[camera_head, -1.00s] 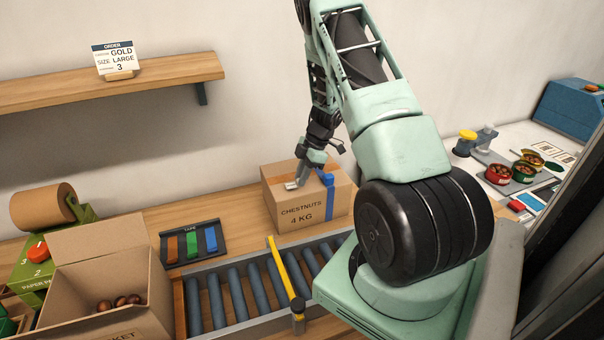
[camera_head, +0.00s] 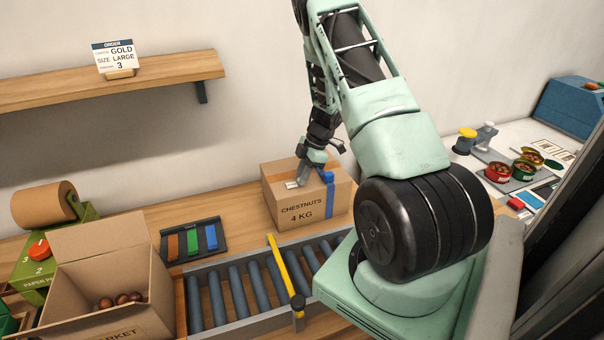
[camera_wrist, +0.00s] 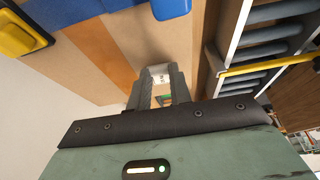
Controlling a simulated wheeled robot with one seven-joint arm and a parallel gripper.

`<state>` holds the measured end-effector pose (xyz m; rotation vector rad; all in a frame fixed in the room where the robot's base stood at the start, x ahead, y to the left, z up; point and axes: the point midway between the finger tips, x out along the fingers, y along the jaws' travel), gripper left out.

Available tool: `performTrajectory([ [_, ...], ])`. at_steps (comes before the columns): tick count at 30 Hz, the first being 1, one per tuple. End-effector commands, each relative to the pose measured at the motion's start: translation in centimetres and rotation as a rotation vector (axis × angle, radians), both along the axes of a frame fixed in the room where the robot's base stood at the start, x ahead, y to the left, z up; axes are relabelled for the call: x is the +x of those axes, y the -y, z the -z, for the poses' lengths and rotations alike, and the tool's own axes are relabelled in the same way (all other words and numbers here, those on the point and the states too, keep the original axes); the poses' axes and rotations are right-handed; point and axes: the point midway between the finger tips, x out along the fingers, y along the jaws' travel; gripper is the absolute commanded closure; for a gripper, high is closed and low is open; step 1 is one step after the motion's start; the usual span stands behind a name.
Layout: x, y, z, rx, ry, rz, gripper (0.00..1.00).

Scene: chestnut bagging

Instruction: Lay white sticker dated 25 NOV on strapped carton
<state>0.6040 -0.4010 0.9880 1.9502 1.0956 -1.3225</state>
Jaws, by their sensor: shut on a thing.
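The carton (camera_head: 283,220) is brown, marked CHESTNUTS 4 KG, and stands closed with a blue strap (camera_head: 329,202) near its right end. My gripper (camera_head: 301,178) is over the carton's top, left of the strap, with its fingers pointing down. It is shut on a small white sticker (camera_head: 291,184), which is at or just above the top face; I cannot tell if it touches. In the wrist view the sticker (camera_wrist: 161,76) shows between the fingertips, over the carton top (camera_wrist: 85,62) with its brown tape band. Its date is too small to read.
A roller conveyor (camera_head: 238,297) with a yellow bar (camera_head: 284,266) runs in front of the carton. A tape holder (camera_head: 192,241) stands to the left, by an open box (camera_head: 97,269) of chestnuts. An order card (camera_head: 115,59) stands on the shelf above.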

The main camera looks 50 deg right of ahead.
Motion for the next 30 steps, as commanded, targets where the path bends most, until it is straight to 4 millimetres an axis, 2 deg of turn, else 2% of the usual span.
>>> performTrajectory([
  [11, -0.1, 0.0, 0.0, 0.001, 0.001, 0.001, 1.0],
  [12, -0.1, 0.0, 0.0, 0.0, 0.0, 0.001, 0.77],
  [15, -0.1, 0.0, 0.0, 0.0, 0.0, 0.001, 0.54],
  [24, -0.1, 0.0, -0.1, 0.0, 0.0, 0.001, 0.54],
  [30, -0.1, 0.0, -1.0, 0.001, 0.001, 0.0, 0.54],
])
